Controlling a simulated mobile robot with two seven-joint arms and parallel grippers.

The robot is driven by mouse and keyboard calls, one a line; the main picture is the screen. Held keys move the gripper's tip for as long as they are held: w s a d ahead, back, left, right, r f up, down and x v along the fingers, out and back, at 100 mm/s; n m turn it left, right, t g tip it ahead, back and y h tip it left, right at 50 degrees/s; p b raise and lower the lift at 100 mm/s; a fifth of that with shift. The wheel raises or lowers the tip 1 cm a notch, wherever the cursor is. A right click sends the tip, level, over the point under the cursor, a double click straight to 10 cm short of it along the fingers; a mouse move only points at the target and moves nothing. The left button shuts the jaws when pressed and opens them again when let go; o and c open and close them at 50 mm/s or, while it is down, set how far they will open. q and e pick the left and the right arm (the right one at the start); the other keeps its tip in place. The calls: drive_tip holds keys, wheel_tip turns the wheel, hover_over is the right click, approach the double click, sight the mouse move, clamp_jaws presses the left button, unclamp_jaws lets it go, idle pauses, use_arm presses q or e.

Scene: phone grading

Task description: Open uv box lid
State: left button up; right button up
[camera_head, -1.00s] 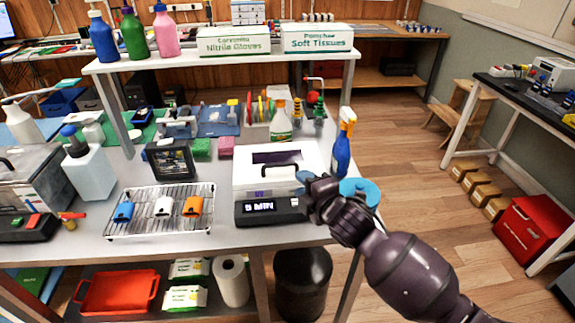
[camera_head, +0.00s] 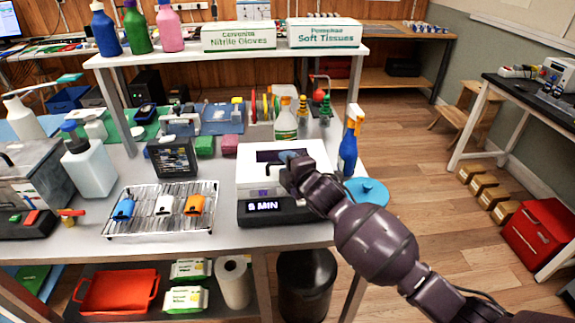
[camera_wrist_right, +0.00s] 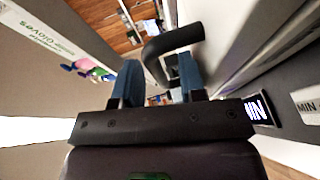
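The UV box stands on the table, its white lid (camera_head: 256,178) down over a black base (camera_head: 262,213) with a lit "MIN" display. A dark window (camera_head: 268,156) shows in the lid. My right gripper (camera_head: 288,158) is over the right part of the lid and hides most of the black handle there. In the right wrist view, the curved black handle (camera_wrist_right: 172,40) runs at the tips of my blue-grey fingers (camera_wrist_right: 158,78). The fingers stand apart. I cannot tell whether they touch the handle. My left gripper is not in view.
A wire rack (camera_head: 150,225) with several small devices lies left of the box. A blue spray bottle (camera_head: 349,142) and a blue round item (camera_head: 368,190) stand just right, near my right arm. A clear spray bottle (camera_head: 285,120) stands behind the box.

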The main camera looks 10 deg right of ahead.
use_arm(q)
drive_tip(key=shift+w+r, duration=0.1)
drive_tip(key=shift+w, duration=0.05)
use_arm(e)
clamp_jaws()
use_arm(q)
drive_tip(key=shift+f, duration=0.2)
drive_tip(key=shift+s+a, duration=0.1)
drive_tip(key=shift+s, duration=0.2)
